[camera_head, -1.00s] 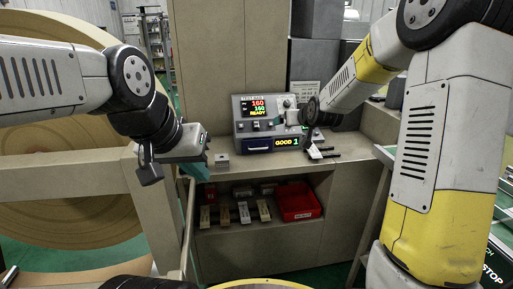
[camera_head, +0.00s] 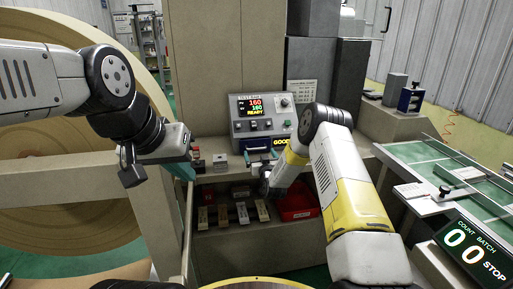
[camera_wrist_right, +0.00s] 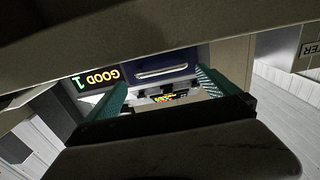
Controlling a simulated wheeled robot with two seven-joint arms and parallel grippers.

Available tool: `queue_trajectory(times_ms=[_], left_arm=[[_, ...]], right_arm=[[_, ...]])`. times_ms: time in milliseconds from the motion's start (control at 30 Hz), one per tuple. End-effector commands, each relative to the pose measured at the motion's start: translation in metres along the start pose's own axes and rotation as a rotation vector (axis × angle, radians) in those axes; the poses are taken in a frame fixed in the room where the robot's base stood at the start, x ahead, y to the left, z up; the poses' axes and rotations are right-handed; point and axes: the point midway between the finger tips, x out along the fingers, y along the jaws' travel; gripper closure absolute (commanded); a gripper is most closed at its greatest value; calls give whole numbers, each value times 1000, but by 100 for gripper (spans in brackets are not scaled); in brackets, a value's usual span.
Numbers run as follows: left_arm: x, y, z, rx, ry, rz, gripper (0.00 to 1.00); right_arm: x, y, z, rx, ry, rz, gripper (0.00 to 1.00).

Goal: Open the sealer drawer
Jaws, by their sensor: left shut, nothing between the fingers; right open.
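The grey sealer (camera_head: 237,127) stands on the beige bench with its lit screen reading 160 and READY. Its dark blue drawer front (camera_head: 255,143) sits low on the machine, left of the GOOD counter, and looks flush with the housing. In the right wrist view the drawer handle (camera_wrist_right: 163,70) is a silver bar across the blue front. My right gripper (camera_head: 261,160) is open in front of the drawer. Its teal fingers (camera_wrist_right: 160,92) are spread to either side of the handle, with no visible contact. My left gripper (camera_head: 188,168) is shut and empty, left of the sealer at the bench edge.
A shelf below the bench holds a red bin (camera_head: 298,208) and several small blocks. A large paper roll (camera_head: 60,215) stands at left. A green-topped table (camera_head: 440,160) and a batch counter (camera_head: 470,250) are at right.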

Motion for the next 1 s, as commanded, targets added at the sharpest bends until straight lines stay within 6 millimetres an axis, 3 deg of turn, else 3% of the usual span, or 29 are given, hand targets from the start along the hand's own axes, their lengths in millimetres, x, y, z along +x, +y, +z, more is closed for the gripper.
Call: queue_trajectory(times_ms=[300,700,767,1000], left_arm=[[0,0,0,0,0,0,100],[0,0,0,0,0,0,100],[0,0,0,0,0,0,100],[0,0,0,0,0,0,100]], right_arm=[[46,-1,0,0,0,-1,1],[56,-1,0,1,-2,-1,1],[55,0,0,1,-2,-1,9],[55,0,0,1,-2,0,56]])
